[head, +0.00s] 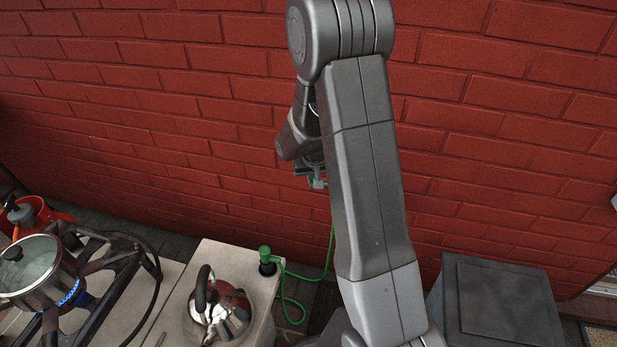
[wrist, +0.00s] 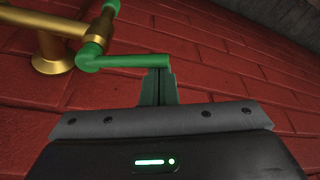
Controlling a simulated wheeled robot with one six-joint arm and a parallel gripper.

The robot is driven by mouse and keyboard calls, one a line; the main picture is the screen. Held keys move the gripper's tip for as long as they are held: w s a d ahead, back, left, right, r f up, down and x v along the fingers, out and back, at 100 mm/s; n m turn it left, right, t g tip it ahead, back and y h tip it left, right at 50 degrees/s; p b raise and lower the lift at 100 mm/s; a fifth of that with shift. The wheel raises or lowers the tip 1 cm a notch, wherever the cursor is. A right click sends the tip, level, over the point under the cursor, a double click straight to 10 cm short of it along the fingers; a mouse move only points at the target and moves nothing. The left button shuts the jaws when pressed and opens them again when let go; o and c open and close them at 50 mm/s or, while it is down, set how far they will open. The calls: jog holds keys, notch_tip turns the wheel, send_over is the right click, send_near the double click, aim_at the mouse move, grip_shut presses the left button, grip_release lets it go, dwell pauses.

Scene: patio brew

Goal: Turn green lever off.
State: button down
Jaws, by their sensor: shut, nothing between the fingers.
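The green lever (wrist: 125,62) shows in the wrist view, lying roughly level across the picture from its pivot on a brass tap (wrist: 55,50) on the brick wall. My gripper (wrist: 158,76) is shut and empty, its fingertips right at the lever's free right end. I cannot tell whether they touch it. The tap body is hidden there.
A steel kettle (head: 221,312) stands on a pale counter (head: 214,262) below. At left a pot (head: 36,274) sits over a blue flame on a burner. A green hose (head: 329,256) hangs down the wall to a green fitting (head: 266,256). A grey box (head: 497,300) stands right of my arm.

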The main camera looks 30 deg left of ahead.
jog(key=shift+s+d, duration=0.1)
jog(key=shift+s+d+n+p, duration=0.3)
jog(key=shift+s+n+p, duration=0.1)
jog(key=shift+n, duration=0.5)
jog(key=s+d+n+g+y+b, duration=0.1)
jog(key=s+d+n+g+b, duration=0.1)
jog(key=d+n+b, duration=0.4)
jog(key=shift+s+n+g+b, duration=0.3)
jog(key=shift+n+g+b, duration=0.4)
jog(key=shift+n+b, duration=1.05)
jog(key=shift+n+p, duration=0.35)
